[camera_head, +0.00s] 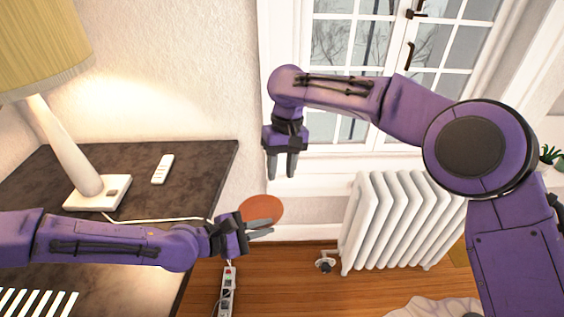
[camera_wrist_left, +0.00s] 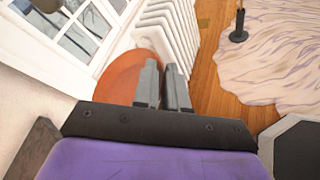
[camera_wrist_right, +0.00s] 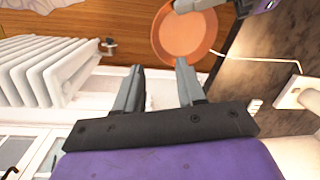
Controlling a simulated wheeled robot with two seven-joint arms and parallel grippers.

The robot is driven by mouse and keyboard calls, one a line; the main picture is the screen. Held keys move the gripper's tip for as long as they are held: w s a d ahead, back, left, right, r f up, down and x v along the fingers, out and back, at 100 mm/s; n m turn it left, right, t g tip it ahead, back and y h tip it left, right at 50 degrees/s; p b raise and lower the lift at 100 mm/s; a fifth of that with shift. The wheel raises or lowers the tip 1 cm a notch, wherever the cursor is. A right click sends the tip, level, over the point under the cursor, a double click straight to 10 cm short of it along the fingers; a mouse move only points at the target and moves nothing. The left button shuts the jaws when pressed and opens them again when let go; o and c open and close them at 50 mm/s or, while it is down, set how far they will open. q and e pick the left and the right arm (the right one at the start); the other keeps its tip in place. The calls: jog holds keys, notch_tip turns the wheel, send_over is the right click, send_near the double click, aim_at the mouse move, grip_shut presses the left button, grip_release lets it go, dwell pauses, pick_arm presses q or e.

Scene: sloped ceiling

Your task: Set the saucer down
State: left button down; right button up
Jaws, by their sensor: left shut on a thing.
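The saucer (camera_head: 261,207) is a round terracotta-orange dish. My left gripper (camera_head: 262,229) is shut on its near edge and holds it in the air past the right edge of the dark table. The saucer also shows in the left wrist view (camera_wrist_left: 122,77), to the left of the fingers, and in the right wrist view (camera_wrist_right: 186,38), with a left fingertip at its rim. My right gripper (camera_head: 281,165) is above and behind the saucer, fingers pointing down. Its fingers are apart with nothing between them, as the right wrist view (camera_wrist_right: 159,82) shows.
The dark table (camera_head: 205,165) at left bears a lamp (camera_head: 85,170) and a white remote (camera_head: 162,169); its right part is clear. A white radiator (camera_head: 400,220) stands under the window. A power strip (camera_head: 227,290) is by the table's edge, above the wooden floor.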

aim_at(277, 208)
jog(key=f, duration=0.3)
jog(key=s+f, duration=0.1)
jog(key=f, duration=0.3)
jog(key=a+f, duration=0.1)
jog(key=f, duration=0.2)
jog(key=shift+s+f, duration=0.15)
jog(key=shift+a, duration=0.1)
grip_shut()
pick_arm(q)
jog(key=c, duration=1.1)
grip_release()
jog(key=shift+a, duration=0.1)
